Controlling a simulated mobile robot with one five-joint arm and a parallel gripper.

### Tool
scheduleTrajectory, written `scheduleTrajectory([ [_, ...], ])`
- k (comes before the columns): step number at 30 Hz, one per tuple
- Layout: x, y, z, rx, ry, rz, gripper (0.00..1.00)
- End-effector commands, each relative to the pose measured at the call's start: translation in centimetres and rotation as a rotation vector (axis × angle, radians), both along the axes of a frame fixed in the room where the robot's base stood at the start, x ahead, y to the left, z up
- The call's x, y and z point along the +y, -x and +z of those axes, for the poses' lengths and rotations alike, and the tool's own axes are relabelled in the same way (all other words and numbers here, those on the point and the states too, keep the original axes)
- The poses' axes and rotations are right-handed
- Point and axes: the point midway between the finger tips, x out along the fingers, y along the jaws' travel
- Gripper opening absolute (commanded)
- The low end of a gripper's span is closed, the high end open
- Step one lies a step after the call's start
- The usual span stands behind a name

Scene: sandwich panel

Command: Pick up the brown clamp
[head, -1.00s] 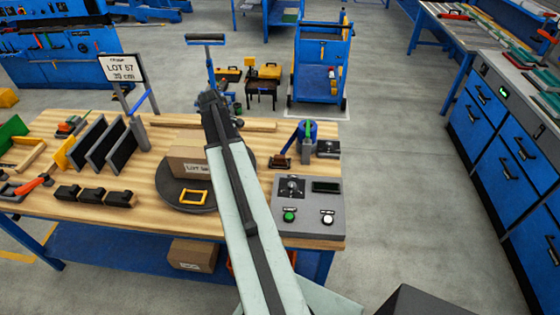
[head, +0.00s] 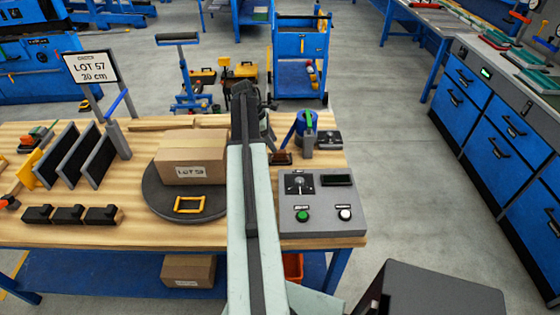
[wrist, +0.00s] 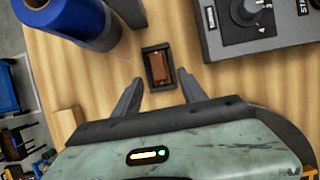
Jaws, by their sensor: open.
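A small brown block in a dark rectangular frame, which I take for the brown clamp (wrist: 160,70), lies on the wooden bench in the wrist view. It also shows in the head view as a small brown thing (head: 280,158) just right of my arm. My gripper (wrist: 159,82) is open and empty. Its two fingers point toward the brown clamp, one on either side of its near end, and do not appear to touch it. In the head view my gripper's fingers are hard to make out behind the arm.
A blue cylinder (wrist: 72,22) stands left of the clamp in the wrist view. A grey control box (wrist: 265,35) is close on the right. A carton (head: 195,155) rests on a dark round plate (head: 160,200) left of my arm. Bare wood surrounds the clamp.

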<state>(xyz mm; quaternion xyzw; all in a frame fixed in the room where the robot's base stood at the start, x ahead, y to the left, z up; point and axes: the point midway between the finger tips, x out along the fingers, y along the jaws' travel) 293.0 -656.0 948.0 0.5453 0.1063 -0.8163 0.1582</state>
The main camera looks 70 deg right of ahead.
Motion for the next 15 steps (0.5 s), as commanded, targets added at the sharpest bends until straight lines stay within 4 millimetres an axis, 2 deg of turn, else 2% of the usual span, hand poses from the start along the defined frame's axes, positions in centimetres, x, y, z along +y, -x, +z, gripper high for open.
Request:
scheduleTrajectory([
  [5, -0.3, 0.5, -0.8, 0.0, 0.0, -0.005, 0.49],
  [12, -1.1, 2.0, -4.7, 0.0, 0.001, -0.008, 0.49],
  [15, -1.3, 2.4, -5.3, 0.0, 0.001, -0.008, 0.49],
])
